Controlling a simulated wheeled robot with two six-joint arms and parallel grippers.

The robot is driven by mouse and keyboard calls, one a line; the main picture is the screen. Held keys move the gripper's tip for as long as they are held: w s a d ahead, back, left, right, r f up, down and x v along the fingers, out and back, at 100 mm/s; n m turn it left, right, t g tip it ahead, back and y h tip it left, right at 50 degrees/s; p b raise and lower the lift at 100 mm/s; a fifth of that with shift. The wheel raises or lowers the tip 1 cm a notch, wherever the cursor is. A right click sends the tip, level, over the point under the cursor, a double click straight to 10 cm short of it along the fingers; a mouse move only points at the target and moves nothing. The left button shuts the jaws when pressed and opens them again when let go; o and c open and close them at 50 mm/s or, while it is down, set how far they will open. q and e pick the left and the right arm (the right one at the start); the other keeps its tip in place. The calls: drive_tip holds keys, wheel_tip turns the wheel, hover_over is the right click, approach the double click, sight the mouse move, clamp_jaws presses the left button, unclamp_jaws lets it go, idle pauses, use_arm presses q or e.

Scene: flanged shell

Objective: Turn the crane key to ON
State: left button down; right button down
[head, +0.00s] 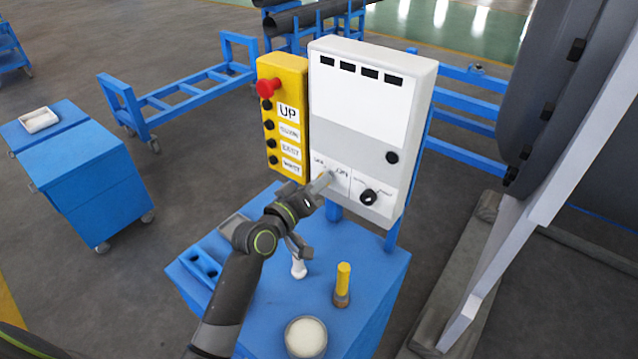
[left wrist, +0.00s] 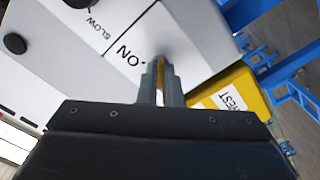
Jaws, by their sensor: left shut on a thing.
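The white control box (head: 360,105) stands at the back of the blue cart, with an ON label (head: 342,173) low on its face. My left gripper (head: 326,182) reaches the box's lower left, beside that label, and hides the key there in the head view. In the left wrist view the fingers (left wrist: 160,82) are shut on a thin yellowish piece, the crane key (left wrist: 161,70), against the panel next to the ON label (left wrist: 129,53). Which way the key points I cannot tell. My right gripper is not in view.
A yellow button box (head: 283,120) with a red button (head: 268,88) adjoins the control box on the left. A black knob (head: 368,197) sits right of the key area. On the blue cart (head: 250,290) stand a yellow-handled tool (head: 343,280) and a round cup (head: 306,337).

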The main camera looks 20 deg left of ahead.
use_arm(q)
drive_tip(key=shift+f+m+b, duration=0.1)
drive_tip(key=shift+m+b, duration=6.55)
drive_tip(key=shift+m, duration=2.25)
drive_tip(key=c, duration=1.6)
unclamp_jaws()
